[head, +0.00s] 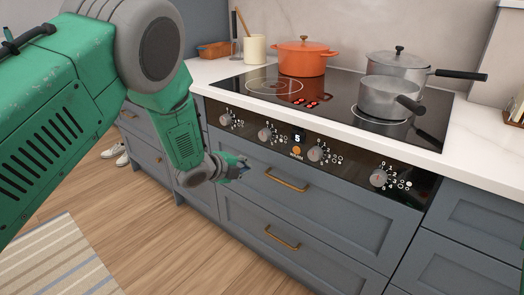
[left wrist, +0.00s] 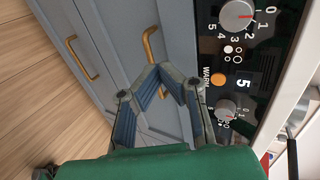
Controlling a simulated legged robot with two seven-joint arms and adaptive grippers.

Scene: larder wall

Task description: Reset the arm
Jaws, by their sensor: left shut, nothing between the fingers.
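My left arm comes in from the left in the head view. Its gripper (head: 236,168) is in front of the grey drawer fronts, just below the stove's control panel (head: 330,150). In the left wrist view the two fingers of my left gripper (left wrist: 166,72) come together at the tips, with nothing between them. The gripper is shut and empty. The upper drawer's brass handle (head: 287,180) is to the right of the gripper and apart from it in the head view. My right gripper is not in view.
An orange pot (head: 302,59) and two grey pans, one rear (head: 398,62) and one front (head: 388,98), stand on the black cooktop (head: 235,84). Panel knobs (head: 378,178) stick out near the gripper. A lower handle (head: 282,238) is below. The wooden floor (head: 150,240) is open; a striped rug (head: 55,262) lies left.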

